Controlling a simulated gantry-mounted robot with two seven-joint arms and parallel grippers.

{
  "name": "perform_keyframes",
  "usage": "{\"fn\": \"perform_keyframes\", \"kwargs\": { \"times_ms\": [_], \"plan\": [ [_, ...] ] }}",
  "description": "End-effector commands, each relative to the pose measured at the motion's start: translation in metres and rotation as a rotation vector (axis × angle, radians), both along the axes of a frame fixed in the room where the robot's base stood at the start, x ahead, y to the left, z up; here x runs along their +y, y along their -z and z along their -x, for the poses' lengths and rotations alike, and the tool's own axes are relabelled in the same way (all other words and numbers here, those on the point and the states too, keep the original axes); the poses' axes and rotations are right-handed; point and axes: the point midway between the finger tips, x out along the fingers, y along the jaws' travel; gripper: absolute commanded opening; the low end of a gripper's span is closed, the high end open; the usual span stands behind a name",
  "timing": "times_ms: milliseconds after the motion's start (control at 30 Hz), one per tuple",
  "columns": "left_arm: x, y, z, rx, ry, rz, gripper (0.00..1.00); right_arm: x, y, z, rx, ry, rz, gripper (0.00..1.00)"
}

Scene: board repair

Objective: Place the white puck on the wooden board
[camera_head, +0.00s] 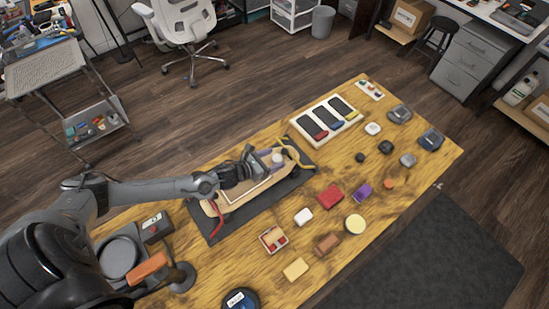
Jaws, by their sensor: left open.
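The wooden board (215,208) lies on a dark mat on the table, with a pale rectangular outline on its top. A small whitish round thing (277,156) shows at the board's far right end, beside my left gripper; it may be the white puck. Another white, rounded piece (373,128) lies on the table to the right of the board. My left gripper (262,163) is open over the right half of the board and hides part of it. Whether the whitish thing sits between the fingers or touches the board is too small to tell. My right gripper is not in view.
A white tray with dark panels (325,120) stands behind the board. The dark mat (222,233) borders the board.

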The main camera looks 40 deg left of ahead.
Motion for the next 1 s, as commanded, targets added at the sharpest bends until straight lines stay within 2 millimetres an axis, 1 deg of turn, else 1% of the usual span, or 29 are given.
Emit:
{"fn": "perform_keyframes", "kwargs": {
  "times_ms": [33,300,500,700,1000],
  "plan": [
    [0.002,-0.002,0.008,0.003,0.002,-0.002,0.66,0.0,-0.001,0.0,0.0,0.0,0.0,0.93],
    [0.012,-0.022,0.054,0.004,0.003,-0.002,0.66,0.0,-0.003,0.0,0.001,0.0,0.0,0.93],
    [0.018,-0.034,0.081,0.003,0.003,-0.002,0.66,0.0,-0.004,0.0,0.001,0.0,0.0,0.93],
    [0.02,-0.04,0.095,0.0,0.001,0.0,0.66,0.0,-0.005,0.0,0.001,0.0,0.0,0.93],
    [0.021,-0.042,0.097,-0.001,0.001,0.001,0.66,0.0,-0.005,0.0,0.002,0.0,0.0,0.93]
  ]
}}
